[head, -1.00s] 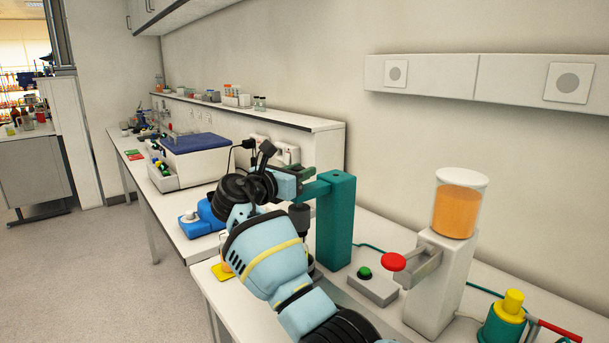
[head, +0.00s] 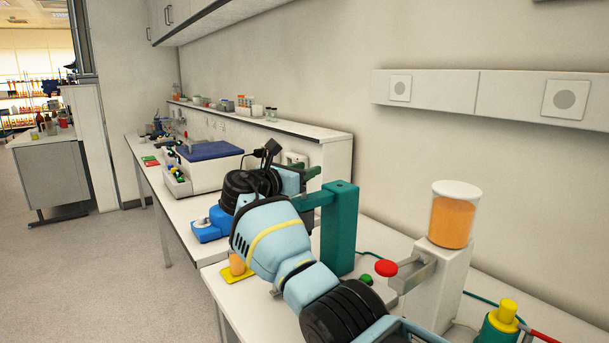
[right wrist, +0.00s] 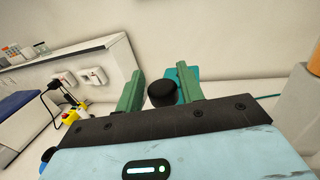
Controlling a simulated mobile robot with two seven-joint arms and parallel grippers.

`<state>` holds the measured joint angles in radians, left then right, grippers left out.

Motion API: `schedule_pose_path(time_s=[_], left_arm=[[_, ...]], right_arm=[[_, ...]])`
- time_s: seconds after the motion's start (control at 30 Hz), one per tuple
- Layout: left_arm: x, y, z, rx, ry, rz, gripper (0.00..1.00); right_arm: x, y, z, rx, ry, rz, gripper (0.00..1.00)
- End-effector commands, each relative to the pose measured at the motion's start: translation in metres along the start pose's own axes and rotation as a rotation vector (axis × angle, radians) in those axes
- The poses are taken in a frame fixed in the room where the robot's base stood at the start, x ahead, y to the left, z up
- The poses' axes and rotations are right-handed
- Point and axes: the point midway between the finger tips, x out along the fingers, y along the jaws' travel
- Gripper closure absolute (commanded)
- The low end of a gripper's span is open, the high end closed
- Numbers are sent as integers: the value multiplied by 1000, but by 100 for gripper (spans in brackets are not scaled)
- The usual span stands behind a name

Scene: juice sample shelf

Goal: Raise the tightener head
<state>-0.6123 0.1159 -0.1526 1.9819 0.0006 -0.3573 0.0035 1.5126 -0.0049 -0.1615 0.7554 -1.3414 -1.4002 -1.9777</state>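The tightener's teal column (head: 338,235) stands on the bench, with its short teal arm (head: 315,199) reaching left near the top. My right arm hides the tightener head below it in the head view. My right gripper (head: 308,172) is beside the upper end of this arm, partly hidden by my wrist. In the right wrist view its two green fingers (right wrist: 160,92) stand apart. My left gripper is not in view.
An orange bottle (head: 237,264) stands on a yellow plate left of my arm. A blue device (head: 209,226) stands behind.

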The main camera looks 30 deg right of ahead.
Motion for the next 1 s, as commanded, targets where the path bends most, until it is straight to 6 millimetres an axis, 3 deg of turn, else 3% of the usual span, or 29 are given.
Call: schedule_pose_path(time_s=[0.1, 0.43, 0.8, 1.0], left_arm=[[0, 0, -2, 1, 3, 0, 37], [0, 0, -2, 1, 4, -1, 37], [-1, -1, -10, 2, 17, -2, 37], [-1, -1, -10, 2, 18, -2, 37]], right_arm=[[0, 0, -1, -1, 3, -2, 48], [-4, 0, -4, -5, 7, -3, 48], [-58, 0, -2, -1, 5, 0, 48], [-75, 0, -3, -4, 5, -2, 48]])
